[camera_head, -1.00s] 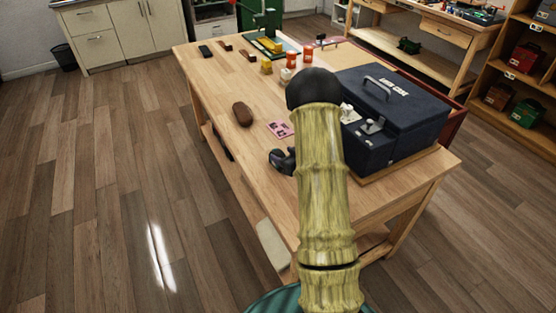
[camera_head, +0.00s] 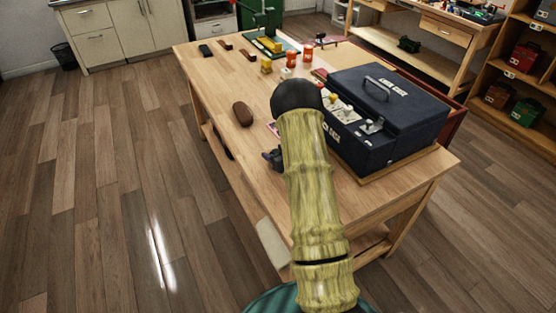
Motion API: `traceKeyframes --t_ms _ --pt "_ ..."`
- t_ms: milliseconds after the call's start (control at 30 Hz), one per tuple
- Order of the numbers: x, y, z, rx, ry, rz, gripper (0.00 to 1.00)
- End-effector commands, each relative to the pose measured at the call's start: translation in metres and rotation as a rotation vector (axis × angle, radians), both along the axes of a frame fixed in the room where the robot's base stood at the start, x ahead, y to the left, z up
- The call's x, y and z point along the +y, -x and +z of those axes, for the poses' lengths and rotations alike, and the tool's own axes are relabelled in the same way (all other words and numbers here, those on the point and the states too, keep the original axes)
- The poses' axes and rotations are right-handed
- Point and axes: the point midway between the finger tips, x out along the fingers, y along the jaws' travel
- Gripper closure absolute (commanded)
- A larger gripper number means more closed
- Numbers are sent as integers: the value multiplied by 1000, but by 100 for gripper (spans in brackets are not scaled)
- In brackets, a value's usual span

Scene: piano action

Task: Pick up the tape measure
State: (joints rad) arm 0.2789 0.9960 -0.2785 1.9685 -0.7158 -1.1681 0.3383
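I cannot surely pick out the tape measure. A small yellow item (camera_head: 266,66) on the far part of the wooden table (camera_head: 215,75) may be it, but it is too small to tell. My arm, with a yellow-green patterned sleeve and black joint, rises over the table's near part. Only a dark piece, probably of my gripper (camera_head: 272,158), shows left of the arm, above the table's near left edge. The rest is hidden behind the arm, so its fingers and anything between them cannot be seen.
A dark blue case (camera_head: 385,110) fills the table's right side. A brown oval object (camera_head: 243,113) lies left of my arm. A pink card (camera_head: 272,127) is partly hidden. Orange jars (camera_head: 292,59), a green press (camera_head: 268,20) and small dark blocks stand farther back. Floor at left is clear.

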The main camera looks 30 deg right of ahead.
Motion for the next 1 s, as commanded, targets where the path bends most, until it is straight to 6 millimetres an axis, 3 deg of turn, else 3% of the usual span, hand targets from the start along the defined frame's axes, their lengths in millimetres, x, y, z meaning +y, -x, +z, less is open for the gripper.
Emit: traceKeyframes --t_ms 33,267,667,1000 --pt "0 0 0 0 0 0 55" --pt "0 0 0 0 0 0 100" --pt "0 -1 10 -3 1 -1 100" --pt "0 -1 67 -7 2 1 100"
